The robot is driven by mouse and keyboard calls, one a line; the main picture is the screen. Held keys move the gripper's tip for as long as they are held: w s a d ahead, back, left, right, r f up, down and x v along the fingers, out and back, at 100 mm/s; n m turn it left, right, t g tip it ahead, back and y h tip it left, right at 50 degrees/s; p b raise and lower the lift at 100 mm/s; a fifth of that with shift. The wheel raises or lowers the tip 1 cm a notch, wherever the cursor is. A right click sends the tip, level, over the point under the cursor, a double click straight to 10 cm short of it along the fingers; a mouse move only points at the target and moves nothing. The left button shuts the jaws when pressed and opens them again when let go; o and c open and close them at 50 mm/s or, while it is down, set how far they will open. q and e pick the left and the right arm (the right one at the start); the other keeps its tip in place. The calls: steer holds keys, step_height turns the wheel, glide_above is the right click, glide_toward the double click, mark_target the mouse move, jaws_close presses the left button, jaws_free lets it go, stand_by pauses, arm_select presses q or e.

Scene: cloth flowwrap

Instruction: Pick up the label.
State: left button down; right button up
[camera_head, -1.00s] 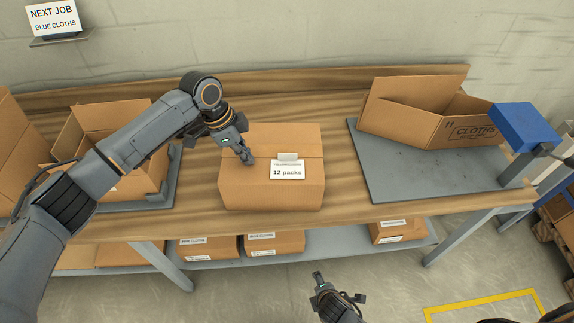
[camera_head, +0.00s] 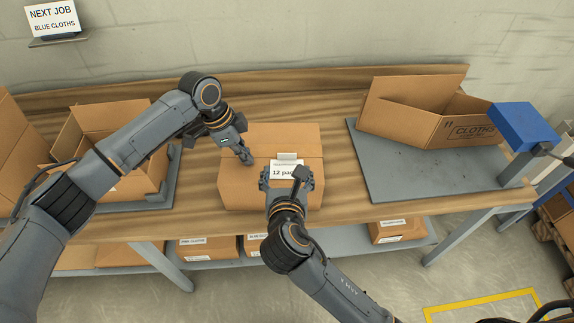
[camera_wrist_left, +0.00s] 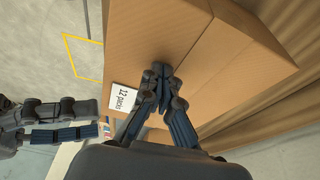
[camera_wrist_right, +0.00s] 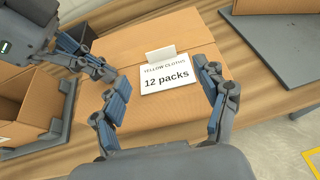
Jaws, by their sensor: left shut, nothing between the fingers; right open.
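The label (camera_wrist_right: 165,79) is a white card reading "YELLOW CLOTHS 12 packs" on the closed cardboard box (camera_head: 240,189) at the middle of the bench. A small blank tab (camera_wrist_right: 161,54) stands at its top edge. My right gripper (camera_head: 288,178) is open and empty in front of the label and hides part of it in the head view. In the right wrist view the label lies beyond and between its spread fingers (camera_wrist_right: 160,100). My left gripper (camera_head: 250,160) is shut and empty at the box top, left of the label; it also shows in the left wrist view (camera_wrist_left: 160,72).
An open carton marked "CLOTHS" (camera_head: 430,125) stands on a grey platform (camera_head: 400,180) at right, beside a blue device (camera_head: 525,127). Another open box (camera_head: 105,125) stands at left. Labelled boxes (camera_head: 205,248) sit on the lower shelf.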

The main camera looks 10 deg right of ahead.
mark_target(287, 155)
steer(key=x, duration=0.8)
steer(key=shift+w+f, duration=0.15)
steer(key=shift+w, duration=0.1)
steer(key=c, duration=0.9)
